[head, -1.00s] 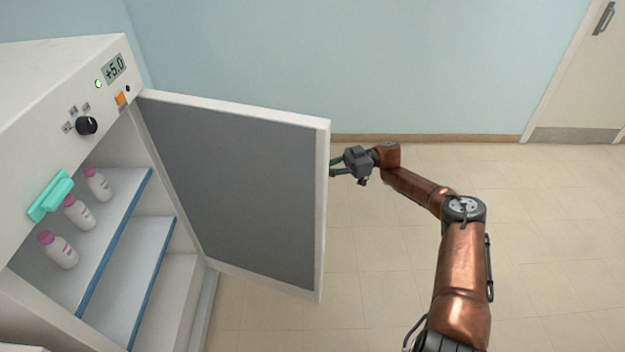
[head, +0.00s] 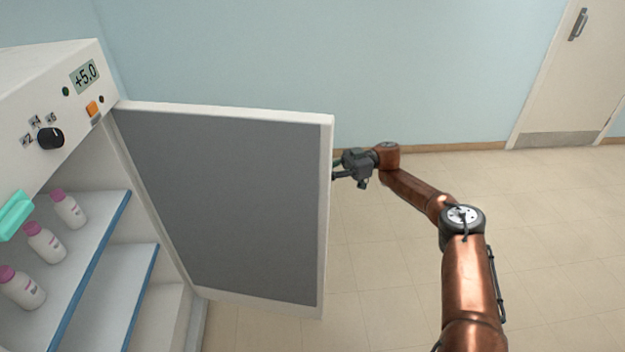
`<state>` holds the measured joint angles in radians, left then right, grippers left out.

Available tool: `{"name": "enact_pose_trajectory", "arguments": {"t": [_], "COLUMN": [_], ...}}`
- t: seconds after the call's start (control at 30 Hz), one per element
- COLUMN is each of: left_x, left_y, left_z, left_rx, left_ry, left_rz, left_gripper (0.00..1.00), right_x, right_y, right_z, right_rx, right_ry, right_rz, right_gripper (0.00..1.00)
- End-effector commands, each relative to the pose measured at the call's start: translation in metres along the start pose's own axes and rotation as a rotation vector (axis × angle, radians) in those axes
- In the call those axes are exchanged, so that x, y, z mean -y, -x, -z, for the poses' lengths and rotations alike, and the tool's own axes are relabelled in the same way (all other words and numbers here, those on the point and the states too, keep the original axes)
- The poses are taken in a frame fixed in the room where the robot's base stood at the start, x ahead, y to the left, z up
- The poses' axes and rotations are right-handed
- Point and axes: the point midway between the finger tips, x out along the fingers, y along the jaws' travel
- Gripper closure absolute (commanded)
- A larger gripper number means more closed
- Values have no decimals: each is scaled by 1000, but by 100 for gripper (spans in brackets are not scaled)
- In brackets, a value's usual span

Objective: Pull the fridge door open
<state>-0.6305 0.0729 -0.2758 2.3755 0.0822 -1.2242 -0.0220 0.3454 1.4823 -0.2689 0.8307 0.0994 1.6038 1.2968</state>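The fridge (head: 165,178) stands at the left with its front open. Its door (head: 225,205), grey inside with a white rim, is swung wide, hinged at the fridge's right side. My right gripper (head: 337,170) is at the door's free edge, on the far side. Its fingertips pass behind the rim, so I cannot see the handle or whether they are shut on it. My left gripper is not in view.
Inside the fridge, white bottles with pink caps (head: 45,243) stand on the upper blue-edged shelf (head: 95,255). A teal object (head: 14,215) is at the fridge's front, left edge of view. Floor to the right is clear, up to a room door (head: 570,80).

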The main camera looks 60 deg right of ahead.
Motion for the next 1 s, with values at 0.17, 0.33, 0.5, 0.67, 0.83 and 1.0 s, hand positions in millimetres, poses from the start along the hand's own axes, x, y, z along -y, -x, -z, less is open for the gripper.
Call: {"name": "enact_pose_trajectory", "arguments": {"t": [0.17, 0.33, 0.5, 0.67, 0.83, 1.0], "left_x": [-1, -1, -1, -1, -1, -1], "left_y": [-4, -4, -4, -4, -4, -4], "left_z": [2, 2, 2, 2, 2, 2], "left_rx": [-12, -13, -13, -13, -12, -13], "left_ry": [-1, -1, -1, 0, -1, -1], "left_rz": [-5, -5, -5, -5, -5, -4], "left_gripper": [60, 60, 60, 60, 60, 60], "right_x": [-1, -1, -1, -1, -2, -1], "right_y": [1, 1, 1, -1, -2, -2], "right_z": [-3, -3, -3, -2, -1, -1], "right_rx": [5, 5, 5, 3, 2, 1], "right_ry": [-4, -4, -4, -2, -1, -1], "right_rz": [0, 0, -1, 1, 3, 3], "right_gripper": [100, 100, 89, 78, 72, 72]}}
